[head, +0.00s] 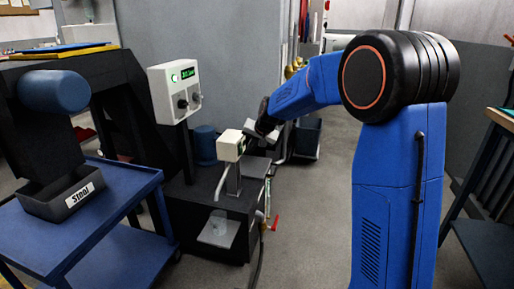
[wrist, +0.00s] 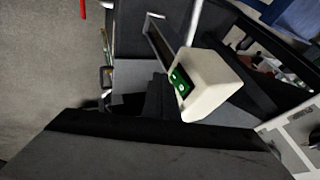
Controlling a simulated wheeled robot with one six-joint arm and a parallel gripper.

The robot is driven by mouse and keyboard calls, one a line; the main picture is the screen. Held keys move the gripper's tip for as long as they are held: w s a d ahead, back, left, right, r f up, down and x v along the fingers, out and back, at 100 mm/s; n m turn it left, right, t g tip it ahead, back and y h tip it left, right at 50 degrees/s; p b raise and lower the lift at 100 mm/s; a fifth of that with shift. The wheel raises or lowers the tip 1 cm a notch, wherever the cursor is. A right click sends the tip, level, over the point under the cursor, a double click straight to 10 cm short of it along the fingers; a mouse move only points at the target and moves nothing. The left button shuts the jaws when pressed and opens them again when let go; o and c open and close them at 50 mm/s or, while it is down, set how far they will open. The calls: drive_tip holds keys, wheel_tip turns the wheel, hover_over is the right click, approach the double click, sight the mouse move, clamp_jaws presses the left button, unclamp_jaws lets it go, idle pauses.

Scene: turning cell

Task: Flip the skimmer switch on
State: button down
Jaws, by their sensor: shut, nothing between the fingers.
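The skimmer switch box (head: 231,146) is a small cream box on a grey post, above a black tank with a grey lid. In the wrist view the cream box (wrist: 212,85) shows a dark and green face (wrist: 181,80) with a small pale mark; I cannot tell how its switch is set. My gripper (head: 254,138) is just right of the box in the head view, shut and empty. In the wrist view my gripper (wrist: 158,98) points at the green face, close to it. I cannot tell whether they touch.
A larger cream control box (head: 174,91) with a green display and dark knobs is on the machine to the left. A blue cart (head: 95,225) with a bin labelled "STOOL" or similar stands at front left. A red-handled valve (head: 274,223) sits low beside the tank. Grey floor is open at centre.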

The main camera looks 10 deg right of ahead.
drive_tip(key=shift+w+a+f, duration=0.1)
drive_tip(key=shift+w+a, duration=0.25)
drive_tip(key=shift+a, duration=0.25)
drive_tip(key=shift+a, duration=0.1)
drive_tip(key=shift+w+a+f, duration=0.1)
drive_tip(key=shift+a, duration=0.05)
drive_tip(key=shift+r, duration=0.8)
